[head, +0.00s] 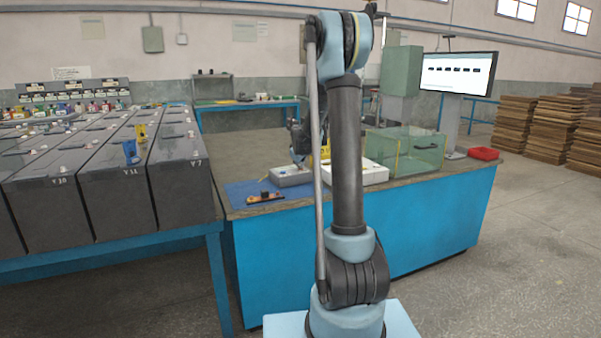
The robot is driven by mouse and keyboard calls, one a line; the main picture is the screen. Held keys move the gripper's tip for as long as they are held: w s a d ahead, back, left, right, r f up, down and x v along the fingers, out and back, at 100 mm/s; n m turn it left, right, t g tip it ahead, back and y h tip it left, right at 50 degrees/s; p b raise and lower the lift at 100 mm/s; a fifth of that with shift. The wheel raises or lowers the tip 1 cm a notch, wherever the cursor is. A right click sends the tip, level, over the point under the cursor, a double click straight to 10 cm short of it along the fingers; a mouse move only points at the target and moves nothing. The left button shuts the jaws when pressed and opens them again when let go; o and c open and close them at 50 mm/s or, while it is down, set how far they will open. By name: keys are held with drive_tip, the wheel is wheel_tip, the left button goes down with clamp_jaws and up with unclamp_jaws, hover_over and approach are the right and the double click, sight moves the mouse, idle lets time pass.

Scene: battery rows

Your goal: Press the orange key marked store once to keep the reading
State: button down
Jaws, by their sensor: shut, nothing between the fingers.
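My gripper (298,158) is the dark shape just left of my arm's upright link, pointing down over the workbench. It is shut and looks empty. Its tips are at or just above a low light-grey box (288,179) on the bench; I cannot tell whether they touch it. A second white box (373,174) stands to the right, partly behind my arm. The orange key marked store cannot be made out at this size; my arm and gripper cover part of this area.
Dark battery cells (118,205) stand in rows at left. The floor at right is clear.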

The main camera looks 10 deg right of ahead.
drive_tip(key=shift+r, duration=0.8)
drive_tip(key=shift+r, duration=0.1)
drive_tip(key=shift+r, duration=2.4)
drive_tip(key=shift+s, duration=0.1)
drive_tip(key=s+r+m+g, duration=0.1)
drive_tip(key=s+m+g, duration=0.1)
drive_tip(key=s, duration=1.4)
drive_tip(key=s+f+m+g, duration=0.1)
drive_tip(key=s+f, duration=0.3)
drive_tip(key=s, duration=0.9)
drive_tip(key=s+f+m+g, duration=0.2)
drive_tip(key=s+f, duration=0.3)
drive_tip(key=s, duration=0.9)
drive_tip(key=s+d+f+m+g, duration=0.1)
drive_tip(key=s+f+m+g, duration=0.1)
drive_tip(key=s, duration=1.1)
wheel_tip(320, 180, down, 3)
drive_tip(key=shift+s+r+m, duration=0.15)
drive_tip(key=shift+s+m, duration=0.15)
drive_tip(key=shift+m, duration=0.3)
